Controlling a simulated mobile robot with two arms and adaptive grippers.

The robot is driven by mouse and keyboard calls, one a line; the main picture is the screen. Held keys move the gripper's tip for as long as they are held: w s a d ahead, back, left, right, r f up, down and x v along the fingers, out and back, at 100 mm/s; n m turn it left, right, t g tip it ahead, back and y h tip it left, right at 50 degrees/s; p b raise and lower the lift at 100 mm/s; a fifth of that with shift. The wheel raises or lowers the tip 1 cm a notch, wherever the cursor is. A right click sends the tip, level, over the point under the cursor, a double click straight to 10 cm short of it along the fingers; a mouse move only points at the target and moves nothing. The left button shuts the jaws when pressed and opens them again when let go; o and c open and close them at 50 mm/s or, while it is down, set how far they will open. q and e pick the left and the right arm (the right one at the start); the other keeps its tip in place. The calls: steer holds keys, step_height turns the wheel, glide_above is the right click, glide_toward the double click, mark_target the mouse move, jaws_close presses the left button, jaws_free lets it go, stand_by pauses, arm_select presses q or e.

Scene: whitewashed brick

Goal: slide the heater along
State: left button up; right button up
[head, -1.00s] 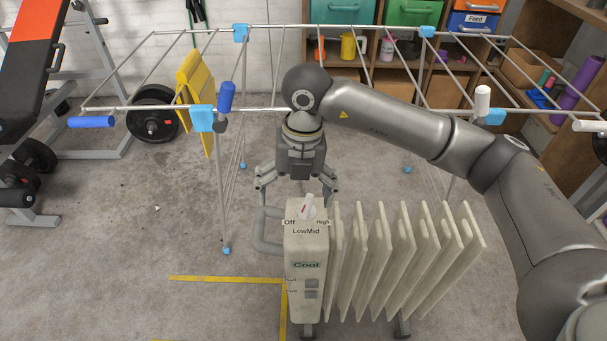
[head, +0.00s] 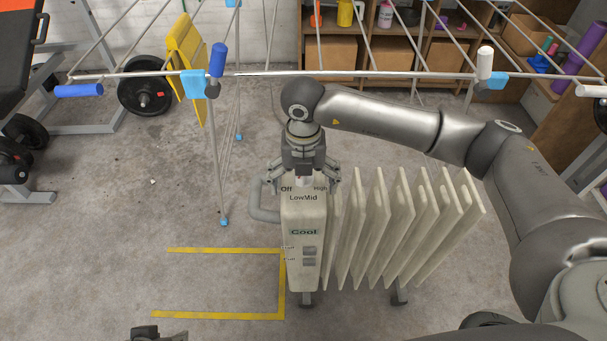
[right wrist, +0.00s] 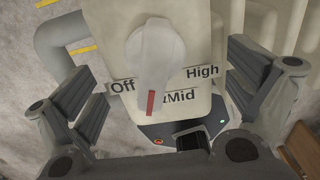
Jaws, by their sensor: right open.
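The cream oil heater (head: 304,220) stands on the concrete floor, its fins running to the right and a grey looped handle (head: 262,205) on its left. Its white knob (right wrist: 155,55) has a red mark at the end near the label beside "Mid". My right gripper (head: 303,180) is open over the heater's control end. In the right wrist view its fingers (right wrist: 158,98) stand on both sides of the panel, apart from the knob. A small dark part at the bottom left, perhaps my left gripper (head: 145,333), is mostly cut off.
Yellow floor tape (head: 225,316) outlines an area left of the heater, its right line running by the heater's left side. A drying rack (head: 130,74) stands behind, with a yellow cloth (head: 187,50) on it. Shelves (head: 440,55) are at the back.

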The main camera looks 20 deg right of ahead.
steer(key=c, duration=1.9)
steer(key=shift+o, duration=0.2)
